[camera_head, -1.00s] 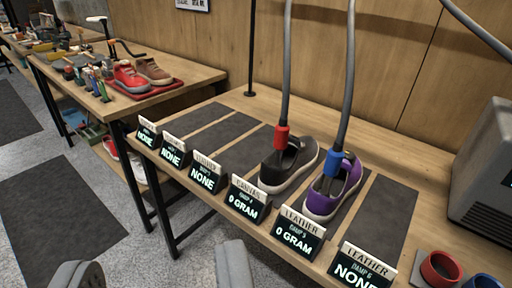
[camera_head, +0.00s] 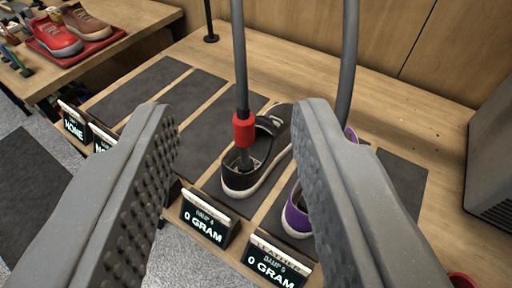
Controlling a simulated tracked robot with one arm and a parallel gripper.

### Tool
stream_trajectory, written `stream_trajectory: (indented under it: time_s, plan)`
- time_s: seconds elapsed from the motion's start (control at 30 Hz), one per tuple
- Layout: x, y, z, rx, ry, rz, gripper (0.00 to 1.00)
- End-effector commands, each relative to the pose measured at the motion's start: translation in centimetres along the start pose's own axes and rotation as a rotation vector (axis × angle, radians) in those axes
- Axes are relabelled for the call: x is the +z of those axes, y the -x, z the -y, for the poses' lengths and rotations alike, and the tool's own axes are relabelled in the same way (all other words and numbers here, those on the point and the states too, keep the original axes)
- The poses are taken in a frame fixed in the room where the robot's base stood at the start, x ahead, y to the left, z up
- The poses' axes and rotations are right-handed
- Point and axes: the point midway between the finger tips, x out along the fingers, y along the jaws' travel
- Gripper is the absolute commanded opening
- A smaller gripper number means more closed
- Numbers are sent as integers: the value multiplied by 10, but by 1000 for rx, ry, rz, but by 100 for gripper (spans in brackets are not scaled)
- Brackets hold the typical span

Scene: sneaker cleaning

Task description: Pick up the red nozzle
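The red nozzle (camera_head: 244,130) is a red collar on a grey hose, with its dark tip down inside a black sneaker (camera_head: 270,150) on the table. My gripper (camera_head: 235,125) is open, its two grey textured fingers spread to either side of the view. The nozzle shows between the fingers, farther off and not touched by them as far as I can see. A purple sneaker (camera_head: 295,216) stands to the right, mostly hidden behind my right finger. The blue nozzle is hidden behind that finger.
A second grey hose (camera_head: 347,60) hangs at the right. Display signs (camera_head: 205,222) line the table's front edge. A grey machine (camera_head: 492,165) stands at the right. A red tray (camera_head: 75,47) with two shoes is at the upper left. Dark mats (camera_head: 137,88) left of the black sneaker are bare.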

Motion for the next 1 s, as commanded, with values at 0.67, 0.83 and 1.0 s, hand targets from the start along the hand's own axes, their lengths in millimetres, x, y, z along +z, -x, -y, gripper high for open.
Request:
stream_trajectory:
  time_s: [0.67,0.83,1.0]
  plan:
    - [22,-118,88,-105,-109,147,58]
    - [49,-157,107,-70,-167,201,58]
    - [82,-182,110,12,-206,249,58]
